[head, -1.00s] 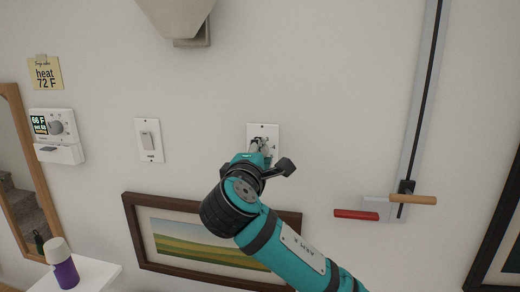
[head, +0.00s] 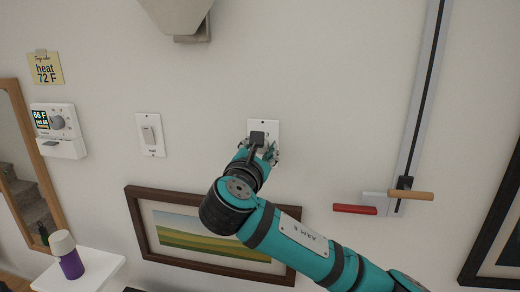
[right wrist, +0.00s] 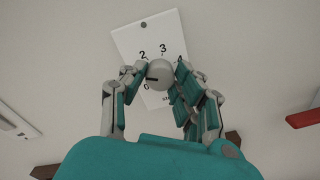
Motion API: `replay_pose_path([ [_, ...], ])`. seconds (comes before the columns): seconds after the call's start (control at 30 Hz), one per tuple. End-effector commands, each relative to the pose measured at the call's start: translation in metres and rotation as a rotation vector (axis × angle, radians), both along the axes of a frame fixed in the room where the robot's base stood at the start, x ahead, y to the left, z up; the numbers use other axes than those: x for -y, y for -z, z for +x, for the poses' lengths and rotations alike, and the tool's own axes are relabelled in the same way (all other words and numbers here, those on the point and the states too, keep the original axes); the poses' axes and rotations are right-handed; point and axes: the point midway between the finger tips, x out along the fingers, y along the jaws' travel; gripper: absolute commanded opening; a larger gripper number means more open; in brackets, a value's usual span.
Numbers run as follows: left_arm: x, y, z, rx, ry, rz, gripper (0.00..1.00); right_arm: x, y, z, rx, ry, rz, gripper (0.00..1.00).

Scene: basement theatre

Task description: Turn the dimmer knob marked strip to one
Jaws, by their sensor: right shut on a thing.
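The dimmer plate (head: 257,126) is a white panel on the wall, mostly covered by my right arm in the head view. In the right wrist view the plate (right wrist: 128,42) shows the figures 2, 3 and 0 and the start of a word, "st". Its round grey knob (right wrist: 160,72) has a dark mark on its left side. The figure between 0 and 2 is hidden by a finger. My right gripper (right wrist: 160,74) is shut on the knob, with fingers on both sides of it. My left gripper is not in view.
A light switch (head: 150,135) and a thermostat (head: 58,130) are on the wall to the left. A framed landscape (head: 205,236) hangs below the plate. A rail with a red handle (head: 354,209) and wooden handle (head: 411,195) is at right.

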Motion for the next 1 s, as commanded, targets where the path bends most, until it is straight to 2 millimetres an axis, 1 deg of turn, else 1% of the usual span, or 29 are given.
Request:
replay_pose_path([
  [0.03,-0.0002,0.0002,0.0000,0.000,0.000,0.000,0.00,-0.0003,0.0031,0.0001,-0.013,0.000,-0.032,0.00],
  [0.2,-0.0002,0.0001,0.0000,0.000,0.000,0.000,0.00,-0.0005,0.0036,0.0001,-0.029,0.000,-0.115,0.00],
  [0.4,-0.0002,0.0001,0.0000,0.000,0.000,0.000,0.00,-0.0008,0.0040,0.0000,-0.043,0.000,-0.173,0.00],
  [0.93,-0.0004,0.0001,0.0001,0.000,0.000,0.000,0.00,-0.0009,0.0051,-0.0001,-0.049,-0.001,-0.192,0.00],
  [0.97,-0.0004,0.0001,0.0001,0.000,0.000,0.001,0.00,-0.0009,0.0051,-0.0001,-0.049,-0.001,-0.192,0.34],
  [1.0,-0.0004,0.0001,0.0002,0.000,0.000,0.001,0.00,-0.0009,0.0050,-0.0001,-0.048,-0.001,-0.191,0.39],
])
